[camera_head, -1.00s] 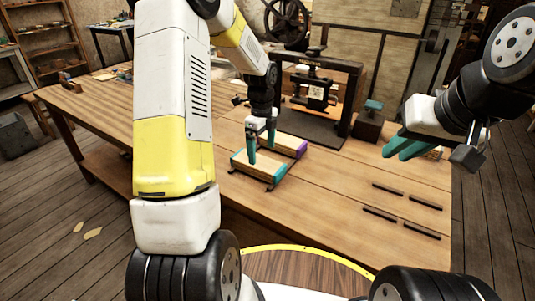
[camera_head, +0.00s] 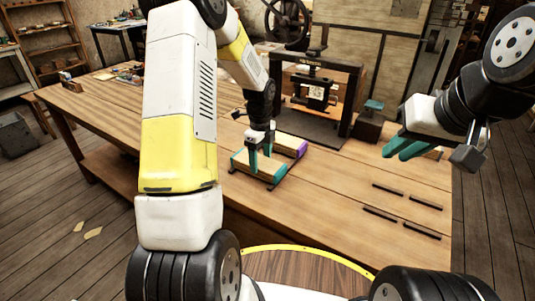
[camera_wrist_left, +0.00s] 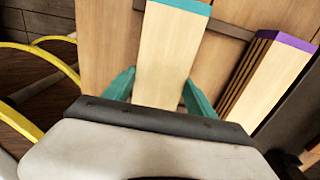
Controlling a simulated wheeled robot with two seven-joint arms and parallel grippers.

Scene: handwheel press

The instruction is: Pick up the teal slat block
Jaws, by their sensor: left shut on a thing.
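The teal slat block (camera_head: 250,165), pale wood with teal ends, lies on dark strips on the workbench. In the left wrist view the block (camera_wrist_left: 166,60) runs up the middle with a teal far end. My left gripper (camera_head: 260,159) is down at the block with one finger on each side, shut on it across its width. In the left wrist view its teal fingers (camera_wrist_left: 159,92) flank the block, their tips partly hidden. My right gripper (camera_head: 407,148) hangs in the air at the right, away from the block; its teal fingers look apart.
A purple-ended slat block (camera_head: 290,144) lies just beside the teal one and also shows in the left wrist view (camera_wrist_left: 272,75). The handwheel press (camera_head: 318,90) stands behind. Several dark strips (camera_head: 408,208) lie on clear bench at the right.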

